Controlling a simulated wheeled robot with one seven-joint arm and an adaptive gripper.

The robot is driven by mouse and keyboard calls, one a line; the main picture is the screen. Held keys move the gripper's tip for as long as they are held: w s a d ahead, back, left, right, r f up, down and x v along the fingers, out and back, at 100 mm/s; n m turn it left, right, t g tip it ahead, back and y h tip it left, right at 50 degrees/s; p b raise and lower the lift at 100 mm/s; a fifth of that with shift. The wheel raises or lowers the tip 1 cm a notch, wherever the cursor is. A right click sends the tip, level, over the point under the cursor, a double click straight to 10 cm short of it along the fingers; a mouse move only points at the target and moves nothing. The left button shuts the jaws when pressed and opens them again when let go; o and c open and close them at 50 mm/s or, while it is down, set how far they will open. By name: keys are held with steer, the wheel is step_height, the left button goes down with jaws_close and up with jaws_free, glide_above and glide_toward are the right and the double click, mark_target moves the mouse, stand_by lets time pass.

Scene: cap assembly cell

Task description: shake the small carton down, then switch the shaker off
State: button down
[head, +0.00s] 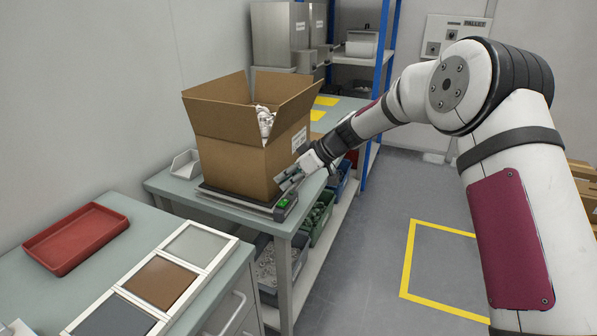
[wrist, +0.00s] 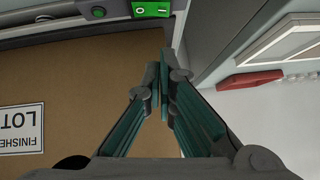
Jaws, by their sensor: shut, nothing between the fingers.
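An open brown carton (head: 240,163) stands upright on the shaker, a flat dark plate (head: 228,201) on the grey bench. Its flaps are up, and crumpled white material shows at its top. In the wrist view the carton's labelled side (wrist: 75,85) fills the left. The shaker's front right corner has a green switch (head: 283,203). In the wrist view this is a green rocker (wrist: 150,9) marked O and I, beside a round green button (wrist: 98,12). My gripper (head: 286,182) is shut and empty beside the carton's lower right, just above the switch, apparently apart from it.
Bins of parts (head: 322,218) sit on a shelf below the bench. A red tray (head: 76,238) and several coloured panels (head: 160,284) lie on the nearer counter. A blue-framed rack (head: 368,80) stands behind.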

mark_target(285, 203)
steer(key=shift+s+a+f, duration=0.1)
steer(key=shift+s+f, duration=0.05)
steer(key=shift+f, duration=0.9)
steer(key=shift+s+a+f, duration=0.1)
steer(key=shift+f, duration=0.9)
steer(key=shift+f, duration=0.1)
steer(key=shift+s+f+b, duration=0.1)
steer(key=shift+f+b, duration=0.25)
steer(key=shift+b, duration=0.65)
steer(key=shift+r, duration=0.15)
